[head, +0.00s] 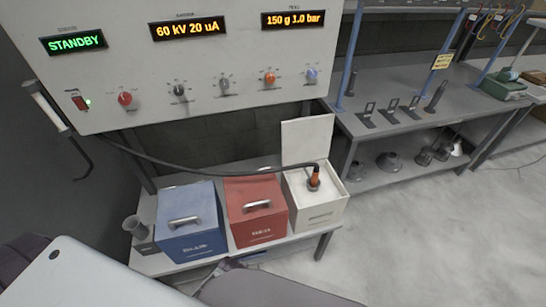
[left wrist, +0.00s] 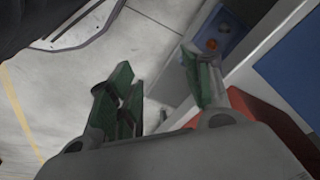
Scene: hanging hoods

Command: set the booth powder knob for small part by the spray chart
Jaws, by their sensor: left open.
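The grey booth control panel (head: 235,60) fills the upper left of the head view. A row on it holds a red knob or button (head: 125,98), a black knob (head: 180,90), a grey knob (head: 224,87), an orange knob (head: 270,78) and a blue knob (head: 311,75). Their labels are too small to read. The right display (head: 293,20) reads 150 g 1.0 bar; the middle one (head: 187,29) reads 60 kV 20 uA. I cannot identify a spray chart. My left gripper (left wrist: 163,95) is open and empty, with green fingers apart. My right gripper is out of view.
A green display (head: 74,42) reads STANDBY. Below the panel, a blue box (head: 190,235), a red box (head: 262,225) and an open white box (head: 322,213) stand on a bench. A hose (head: 190,168) runs to the white box. A workbench (head: 430,95) stands at right.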

